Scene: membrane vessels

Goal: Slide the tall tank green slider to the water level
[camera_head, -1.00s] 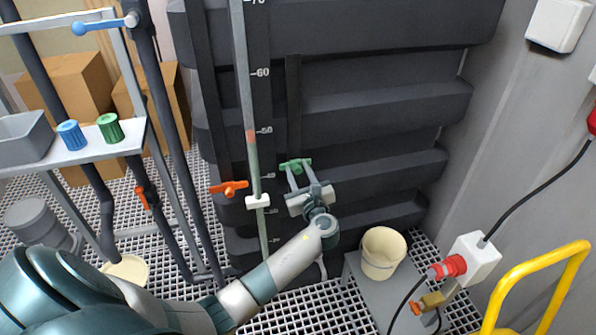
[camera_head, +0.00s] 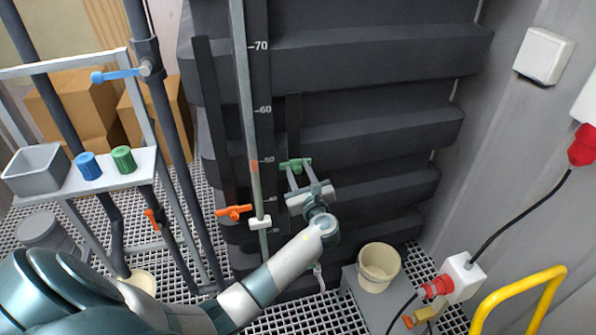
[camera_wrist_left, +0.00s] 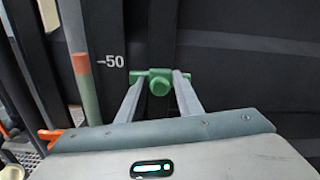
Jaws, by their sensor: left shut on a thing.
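The tall dark tank (camera_head: 365,115) has a vertical sight tube (camera_head: 246,100) with a numbered scale. A short orange-red band (camera_head: 254,165) shows in the tube beside the 50 mark; I take it as the level mark. The green slider (camera_head: 296,165) sits on a dark vertical rail right of the scale, about level with the 50 mark. In the left wrist view the green slider (camera_wrist_left: 158,80) is slightly lower in the picture than the orange-red band (camera_wrist_left: 80,63). My left gripper (camera_head: 297,171) is shut on the green slider. My right gripper is out of view.
An orange valve handle (camera_head: 233,212) and a white fitting (camera_head: 260,223) are low by the tube. A cream bucket (camera_head: 379,268) stands lower right, near a yellow rail (camera_head: 528,290). A shelf left holds a grey bin (camera_head: 37,168) and blue and green caps.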

